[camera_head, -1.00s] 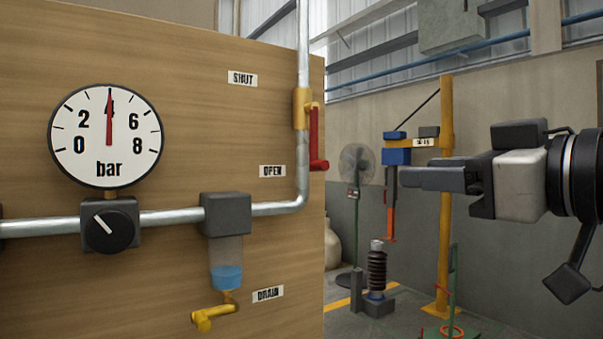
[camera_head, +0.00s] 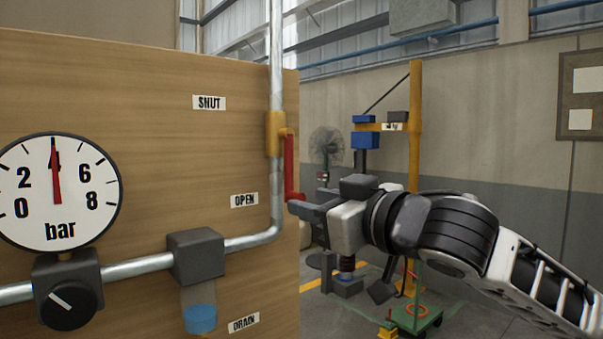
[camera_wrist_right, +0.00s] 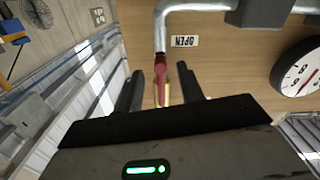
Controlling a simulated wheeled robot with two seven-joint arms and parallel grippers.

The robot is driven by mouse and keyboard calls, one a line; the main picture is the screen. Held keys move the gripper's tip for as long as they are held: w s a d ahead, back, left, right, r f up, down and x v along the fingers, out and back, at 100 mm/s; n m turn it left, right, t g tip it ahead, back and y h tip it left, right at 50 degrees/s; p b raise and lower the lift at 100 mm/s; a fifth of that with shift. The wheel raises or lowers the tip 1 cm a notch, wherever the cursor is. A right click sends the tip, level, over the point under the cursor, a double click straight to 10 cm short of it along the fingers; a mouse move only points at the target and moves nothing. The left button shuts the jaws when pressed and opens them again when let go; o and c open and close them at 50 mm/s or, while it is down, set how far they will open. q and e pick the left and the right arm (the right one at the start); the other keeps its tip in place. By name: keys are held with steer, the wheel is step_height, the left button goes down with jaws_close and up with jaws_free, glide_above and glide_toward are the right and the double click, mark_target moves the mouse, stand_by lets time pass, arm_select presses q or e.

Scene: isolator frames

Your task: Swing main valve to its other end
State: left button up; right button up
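The main valve has a yellow body (camera_head: 275,134) on the vertical pipe. Its red lever (camera_head: 289,165) hangs down, its lower end near the OPEN label (camera_head: 244,200); the SHUT label (camera_head: 209,102) is higher up. My right gripper (camera_head: 305,202) is at the lever's lower end in the head view. In the right wrist view, the fingers of this gripper (camera_wrist_right: 160,85) are spread apart and the red lever (camera_wrist_right: 160,72) shows between them. I cannot tell whether they touch it. My left gripper is not in view.
A pressure gauge (camera_head: 58,190) points at 4 bar. A dark knob (camera_head: 68,304) and a grey box (camera_head: 196,256) sit on the lower pipe. Right of the wooden panel (camera_head: 110,85) stand a fan (camera_head: 326,146), a yellow post (camera_head: 415,120) and a green cart (camera_head: 418,318).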

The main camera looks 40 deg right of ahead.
mark_target(291, 168)
steer(key=w+p, duration=0.1)
steer(key=w, duration=0.1)
steer(key=shift+w+a+r, duration=0.1)
steer(key=shift+w+r, duration=0.05)
steer(key=shift+w, duration=0.2)
steer(key=shift+w+p, duration=0.4)
steer(key=shift+f, duration=0.2)
jaws_close()
